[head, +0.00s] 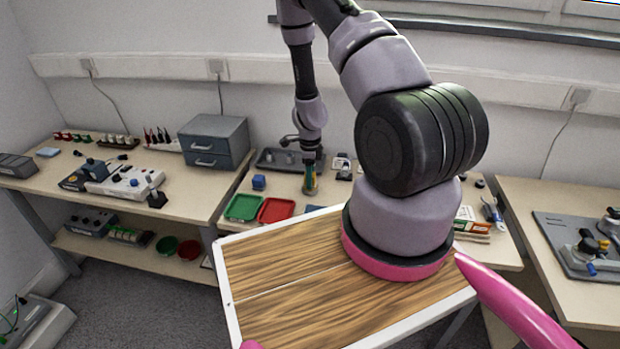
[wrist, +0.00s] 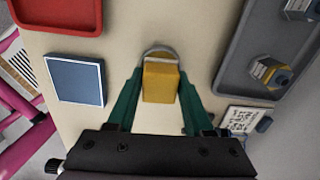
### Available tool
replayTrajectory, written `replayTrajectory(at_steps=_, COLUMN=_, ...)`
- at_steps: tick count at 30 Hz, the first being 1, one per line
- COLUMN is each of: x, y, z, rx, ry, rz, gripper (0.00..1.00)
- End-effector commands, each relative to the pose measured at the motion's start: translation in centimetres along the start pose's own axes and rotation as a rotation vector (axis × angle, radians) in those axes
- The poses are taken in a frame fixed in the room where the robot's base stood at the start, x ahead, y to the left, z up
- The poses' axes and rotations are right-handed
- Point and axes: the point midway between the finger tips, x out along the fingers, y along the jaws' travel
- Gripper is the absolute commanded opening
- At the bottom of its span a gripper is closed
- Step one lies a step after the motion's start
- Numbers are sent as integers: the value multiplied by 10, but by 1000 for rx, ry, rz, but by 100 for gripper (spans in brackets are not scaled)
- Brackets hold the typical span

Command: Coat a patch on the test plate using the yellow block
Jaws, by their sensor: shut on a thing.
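The yellow block (wrist: 160,83) is between the two green fingers of my gripper (wrist: 160,74) in the wrist view, and the gripper is shut on it. A rounded grey rim (wrist: 159,50) shows just beyond the block; I cannot tell whether they touch. In the head view my gripper (head: 310,174) points down over the middle table, and the block is too small to make out clearly. A dark blue square plate with a pale border (wrist: 74,80), probably the test plate, lies left of the gripper in the wrist view, apart from the block.
A red tray (head: 276,210) and a green tray (head: 243,208) lie left of my gripper. A small blue block (head: 259,182) sits behind them. A grey tray (wrist: 238,55) with hexagonal parts is right in the wrist view. Grey drawers (head: 213,142) stand on the left table.

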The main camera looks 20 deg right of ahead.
Motion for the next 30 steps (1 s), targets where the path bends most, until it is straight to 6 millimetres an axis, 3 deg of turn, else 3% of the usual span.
replayTrajectory(at_steps=30, x=10, y=0, z=0, rx=0, ry=0, rz=0, gripper=7)
